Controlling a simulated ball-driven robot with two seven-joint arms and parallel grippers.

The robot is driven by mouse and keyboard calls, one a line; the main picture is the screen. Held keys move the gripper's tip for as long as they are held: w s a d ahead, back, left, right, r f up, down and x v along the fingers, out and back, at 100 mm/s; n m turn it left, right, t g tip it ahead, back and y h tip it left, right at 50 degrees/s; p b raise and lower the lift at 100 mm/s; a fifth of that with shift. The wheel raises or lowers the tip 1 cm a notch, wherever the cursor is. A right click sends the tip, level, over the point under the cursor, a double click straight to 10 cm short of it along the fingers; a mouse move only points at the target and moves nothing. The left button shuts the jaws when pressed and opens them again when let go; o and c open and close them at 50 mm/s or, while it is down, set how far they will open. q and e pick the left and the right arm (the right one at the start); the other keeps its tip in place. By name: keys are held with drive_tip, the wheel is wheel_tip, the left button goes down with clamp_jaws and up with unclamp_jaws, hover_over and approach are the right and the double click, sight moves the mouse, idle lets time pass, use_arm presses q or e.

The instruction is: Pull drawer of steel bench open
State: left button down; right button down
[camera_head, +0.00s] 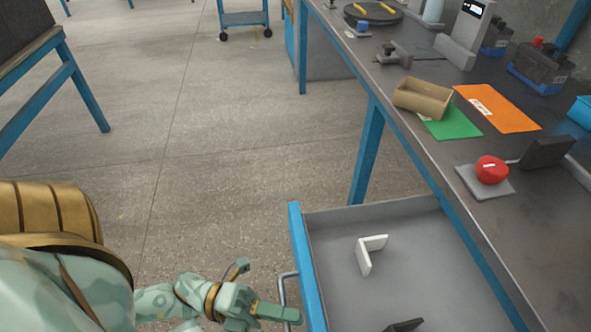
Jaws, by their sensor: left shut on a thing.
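The steel bench (425,165) runs along the right of the head view, with a dark grey top and blue legs. Its drawer (390,215) stands pulled out, its grey inside in plain view. The blue drawer front (302,250) faces left and carries a thin grey bar handle (283,284). My left gripper (287,313) is shut at the handle, with its green fingers around the lower part of the bar. The fingers hide that part of the handle. My right gripper is not in view.
In the drawer lie a white angle piece (369,252) and a dark object (405,325) at the bottom edge. Bare floor (225,160) lies left of the drawer.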

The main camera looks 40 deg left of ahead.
use_arm(q)
drive_tip(key=shift+f, duration=0.1)
drive_tip(key=c, duration=1.8)
unclamp_jaws()
